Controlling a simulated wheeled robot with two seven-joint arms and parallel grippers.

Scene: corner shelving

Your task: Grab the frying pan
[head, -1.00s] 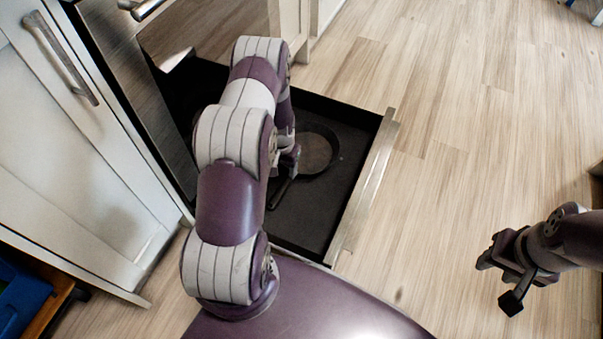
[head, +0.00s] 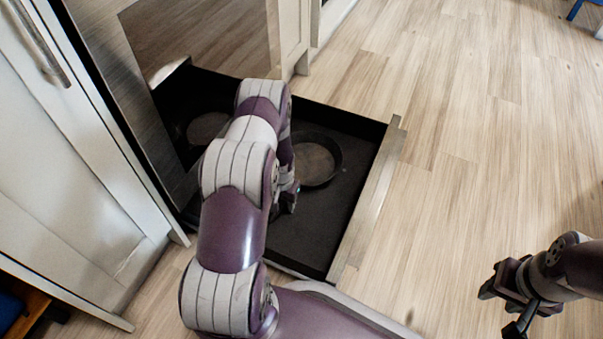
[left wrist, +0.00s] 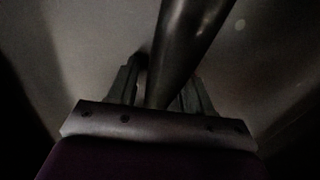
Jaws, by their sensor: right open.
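The dark round frying pan (head: 314,162) lies in the open black drawer, in the head view. Its handle is hidden behind my left arm there. In the left wrist view the dark handle (left wrist: 187,45) runs from the top edge down between the fingers of my left gripper (left wrist: 163,92). Both fingers stand close beside it; I cannot tell whether they press on it. In the head view my left gripper (head: 287,198) is low in the drawer, just below and left of the pan. My right gripper (head: 510,290) is open and empty above the floor at the lower right.
The drawer's metal front edge (head: 368,205) borders the pan's right side. The oven front (head: 205,35) stands behind, with a round brownish patch (head: 207,127), perhaps a reflection. A white cabinet (head: 75,175) stands at left. The wood floor (head: 470,130) at right is clear.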

